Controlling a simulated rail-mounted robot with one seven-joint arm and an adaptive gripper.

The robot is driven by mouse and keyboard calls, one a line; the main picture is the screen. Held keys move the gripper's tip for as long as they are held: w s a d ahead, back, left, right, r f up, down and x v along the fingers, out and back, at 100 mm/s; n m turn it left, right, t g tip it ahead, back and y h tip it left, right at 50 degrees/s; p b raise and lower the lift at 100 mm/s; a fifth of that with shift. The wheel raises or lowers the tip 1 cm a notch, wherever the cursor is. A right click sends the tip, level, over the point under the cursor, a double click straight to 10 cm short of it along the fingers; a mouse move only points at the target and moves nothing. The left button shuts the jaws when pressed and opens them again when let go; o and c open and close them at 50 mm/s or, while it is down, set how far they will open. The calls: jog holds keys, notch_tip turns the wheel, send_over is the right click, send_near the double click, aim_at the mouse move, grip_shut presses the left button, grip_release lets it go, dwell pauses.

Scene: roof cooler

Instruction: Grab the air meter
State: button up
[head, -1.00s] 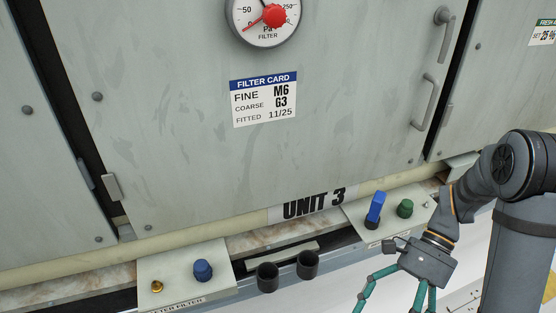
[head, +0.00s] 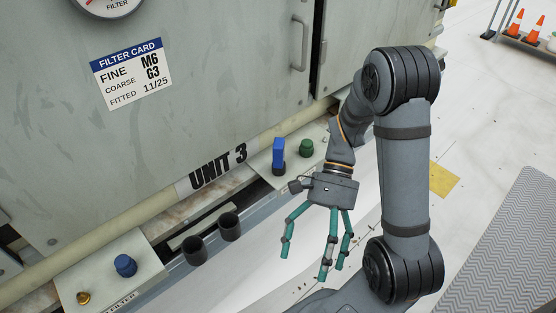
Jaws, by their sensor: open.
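Nothing in the head view is clearly marked as an air meter, and I cannot tell for sure which thing it is. A blue upright block with a dark base (head: 279,152) stands on a pale ledge panel at the foot of the unit. My gripper (head: 314,262) hangs with its teal fingers spread, open and empty. It is below and to the right of the blue block in the picture, apart from it.
A green knob (head: 306,147) sits right of the blue block. Two black cups (head: 230,226) are on the ledge to the left. A blue knob (head: 125,265) and a brass fitting (head: 83,298) are further left. Grey unit doors rise behind. Open roof floor lies right, with cones (head: 516,22).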

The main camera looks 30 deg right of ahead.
jog(key=shift+c, duration=1)
jog(key=c, duration=0.9)
